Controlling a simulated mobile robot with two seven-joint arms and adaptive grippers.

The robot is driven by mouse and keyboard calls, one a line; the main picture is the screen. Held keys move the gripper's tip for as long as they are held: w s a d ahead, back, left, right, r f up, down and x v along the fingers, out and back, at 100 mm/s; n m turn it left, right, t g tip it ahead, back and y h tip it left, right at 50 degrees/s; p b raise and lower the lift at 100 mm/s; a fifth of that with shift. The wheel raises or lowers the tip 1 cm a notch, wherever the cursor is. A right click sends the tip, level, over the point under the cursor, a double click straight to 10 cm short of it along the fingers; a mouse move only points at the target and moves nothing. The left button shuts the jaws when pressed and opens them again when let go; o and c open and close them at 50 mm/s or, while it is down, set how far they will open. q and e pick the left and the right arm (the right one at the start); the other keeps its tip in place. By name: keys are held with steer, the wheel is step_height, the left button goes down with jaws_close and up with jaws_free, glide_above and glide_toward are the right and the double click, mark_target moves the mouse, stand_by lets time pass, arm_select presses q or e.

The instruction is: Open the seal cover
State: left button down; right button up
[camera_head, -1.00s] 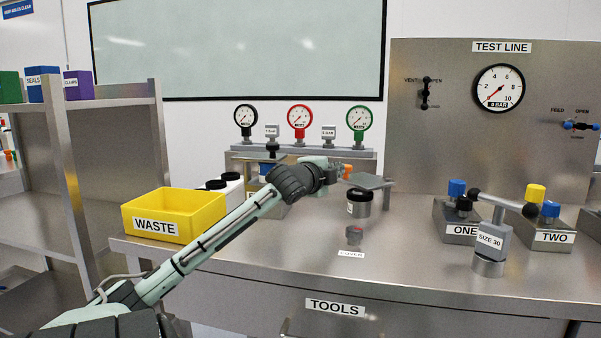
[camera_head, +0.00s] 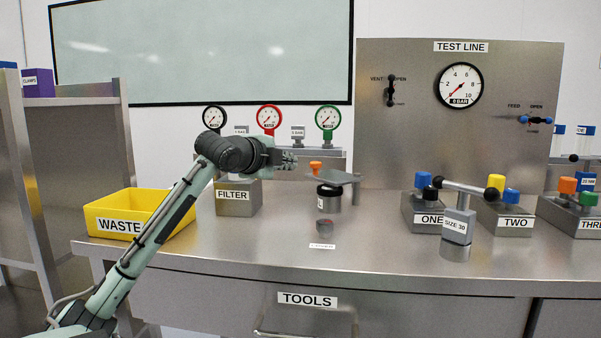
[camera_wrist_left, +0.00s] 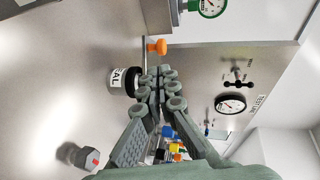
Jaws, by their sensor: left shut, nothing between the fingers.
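The seal cover is a flat grey plate (camera_head: 338,180) with an orange knob (camera_head: 316,166), carried at its right side by a short post. It sits above a black-topped jar (camera_head: 328,203); I cannot tell whether they touch. In the left wrist view the knob (camera_wrist_left: 157,46) is just beyond the fingertips, and the jar (camera_wrist_left: 121,78), its label partly readable as "AL", is beside them. My right gripper is out of view.
The filter box (camera_head: 237,205) and yellow waste bin (camera_head: 140,216) are at left. A grey block marked SIZE 30 (camera_head: 457,228) stands at right. Gauges line the back.

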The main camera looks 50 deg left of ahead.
arm_select(q)
step_height(320, 180, up, 3)
steer(key=s+d+g+b, duration=0.2)
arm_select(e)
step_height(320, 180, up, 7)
arm_select(q)
steer(key=p, duration=0.2)
glide_toward(314, 166)
steer(key=shift+m+h, duration=0.4)
steer(key=p+x, duration=0.1)
steer(key=x, duration=0.4)
steer(key=shift+w+a+p, duration=0.2)
steer(key=shift+a+p, duration=0.1)
steer(key=shift+p, duration=0.05)
steer(key=shift+w+a+f, duration=0.15)
steer(key=shift+w+a, duration=0.05)
steer(key=shift+w, duration=0.2)
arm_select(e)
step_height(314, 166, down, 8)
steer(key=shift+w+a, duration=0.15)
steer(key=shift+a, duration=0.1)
arm_select(q)
steer(key=shift+a, duration=0.1)
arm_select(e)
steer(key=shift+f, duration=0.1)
